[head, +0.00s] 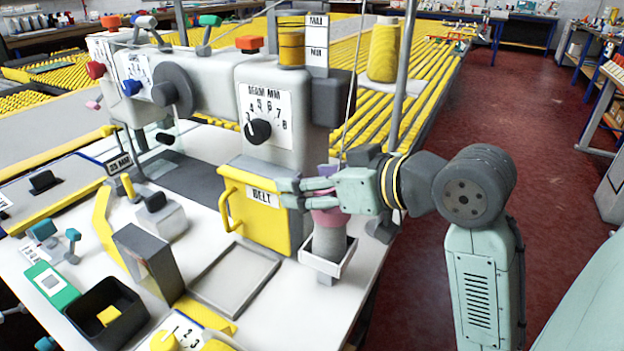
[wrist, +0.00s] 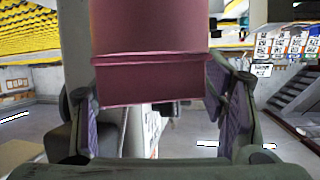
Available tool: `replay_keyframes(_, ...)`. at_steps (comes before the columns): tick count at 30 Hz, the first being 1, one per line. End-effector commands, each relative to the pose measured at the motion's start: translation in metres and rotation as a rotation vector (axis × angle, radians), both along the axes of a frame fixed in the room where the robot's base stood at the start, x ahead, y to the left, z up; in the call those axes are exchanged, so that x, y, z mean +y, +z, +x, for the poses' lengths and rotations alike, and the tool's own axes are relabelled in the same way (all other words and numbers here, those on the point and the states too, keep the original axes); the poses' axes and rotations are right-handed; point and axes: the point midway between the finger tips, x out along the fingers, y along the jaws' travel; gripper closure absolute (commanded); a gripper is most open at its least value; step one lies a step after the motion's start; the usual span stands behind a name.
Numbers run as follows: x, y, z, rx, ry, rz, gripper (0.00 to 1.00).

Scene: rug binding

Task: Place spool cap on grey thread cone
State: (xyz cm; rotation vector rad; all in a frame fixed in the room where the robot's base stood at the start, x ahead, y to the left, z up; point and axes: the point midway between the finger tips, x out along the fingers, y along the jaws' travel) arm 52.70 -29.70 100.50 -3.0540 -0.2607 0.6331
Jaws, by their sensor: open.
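The grey thread cone (head: 328,242) stands upright in a small white-rimmed holder at the table's right edge in the head view. The dull pink spool cap (head: 325,216) shows directly above the cone, partly hidden by my gripper. My gripper (head: 296,193) reaches in level from the right, its fingers open around the cap. In the wrist view the cap (wrist: 150,65) fills the top middle between the open fingers (wrist: 160,115). Its edges look close to the finger pads; I cannot tell whether they touch. The cap appears seated on the cone, but the fingers hide part of the joint.
The machine's yellow box (head: 262,222) with a handle stands just left of the gripper. A thin upright rod and a thick grey pole rise behind it. A yellow cone (head: 384,52) stands farther back. An empty shallow tray (head: 235,280) lies at the front left of the cone.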

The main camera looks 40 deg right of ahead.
Motion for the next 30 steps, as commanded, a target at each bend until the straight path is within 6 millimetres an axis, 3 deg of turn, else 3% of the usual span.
replay_keyframes(4,-0.001,0.019,0.000,0.001,-0.003,-0.003,0.35)
replay_keyframes(6,-0.003,0.016,-0.014,-0.002,-0.003,-0.001,0.35)
replay_keyframes(19,-0.018,0.051,-0.094,-0.001,-0.002,-0.001,0.35)
replay_keyframes(24,-0.020,0.057,-0.107,0.000,-0.001,0.000,0.35)
replay_keyframes(30,-0.020,0.059,-0.109,0.000,0.000,0.000,0.35)
